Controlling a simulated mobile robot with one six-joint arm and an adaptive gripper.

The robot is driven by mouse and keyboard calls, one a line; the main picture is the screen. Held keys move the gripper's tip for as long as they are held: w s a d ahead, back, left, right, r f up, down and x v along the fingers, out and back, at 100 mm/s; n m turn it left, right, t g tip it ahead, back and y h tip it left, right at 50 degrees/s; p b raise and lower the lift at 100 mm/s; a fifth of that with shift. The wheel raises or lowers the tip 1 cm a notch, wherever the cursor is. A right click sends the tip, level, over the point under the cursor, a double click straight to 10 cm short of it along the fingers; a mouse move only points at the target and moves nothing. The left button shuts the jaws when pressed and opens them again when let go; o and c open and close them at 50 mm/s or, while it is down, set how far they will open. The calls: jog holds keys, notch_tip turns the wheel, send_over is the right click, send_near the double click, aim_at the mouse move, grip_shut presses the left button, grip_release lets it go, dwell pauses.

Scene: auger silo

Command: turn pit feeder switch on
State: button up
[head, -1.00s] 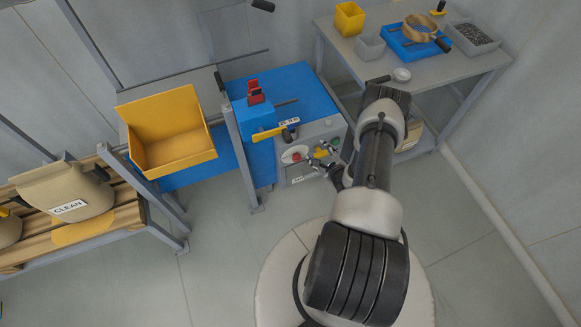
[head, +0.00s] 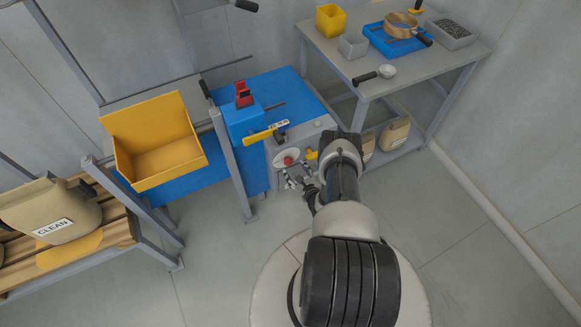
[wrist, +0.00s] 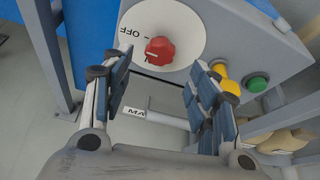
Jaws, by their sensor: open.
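A red rotary knob (wrist: 160,50) sits on a white round dial plate (wrist: 185,25) marked "OFF", on the grey control box; the knob also shows in the head view (head: 289,160). A yellow control (wrist: 228,82) and a green button (wrist: 257,84) are to its right. A label starting "MA" is partly visible below the dial. I cannot read which control is the pit feeder switch. My gripper (wrist: 162,72) is open and empty, its fingers on either side of the knob in the wrist view, apparently short of it. In the head view my gripper (head: 300,183) is just below the knob.
A yellow lever (head: 262,133) sticks out above the dial. A yellow bin (head: 155,150) and grey frame posts stand left. A grey table (head: 440,65) with trays and a sieve stands at back right. The floor right is clear.

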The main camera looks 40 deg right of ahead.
aim_at(290, 163)
jog(key=b+x, duration=0.2)
jog(key=x, duration=0.4)
jog(key=shift+w+f, duration=0.1)
jog(key=shift+w, duration=0.1)
jog(key=c, duration=1.1)
